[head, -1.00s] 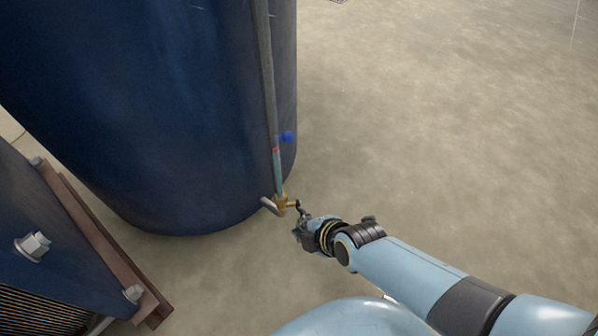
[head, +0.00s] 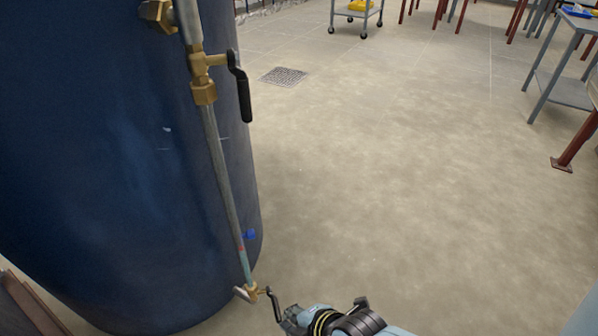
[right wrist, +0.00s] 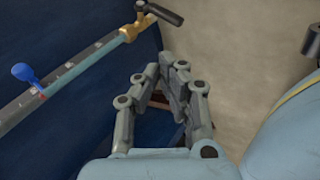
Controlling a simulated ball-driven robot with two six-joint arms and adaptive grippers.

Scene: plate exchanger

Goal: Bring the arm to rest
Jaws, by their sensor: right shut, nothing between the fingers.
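My right gripper (head: 288,320) is at the bottom of the head view, beside the lower brass valve (head: 252,292) and its dark lever (head: 273,304). In the head view I cannot tell whether the gripper touches the lever. In the right wrist view the grey fingers (right wrist: 163,76) are shut with nothing between them. There the brass valve (right wrist: 137,28) and dark lever (right wrist: 160,12) are beyond the fingers at the top, apart from them. My left gripper is not in view.
A large dark blue tank (head: 110,170) stands at the left, with a gauge tube (head: 222,170), a blue marker (head: 250,235) and an upper brass valve (head: 204,75). Open floor (head: 400,200) lies to the right. A cart (head: 357,12) and tables (head: 560,60) stand farther back.

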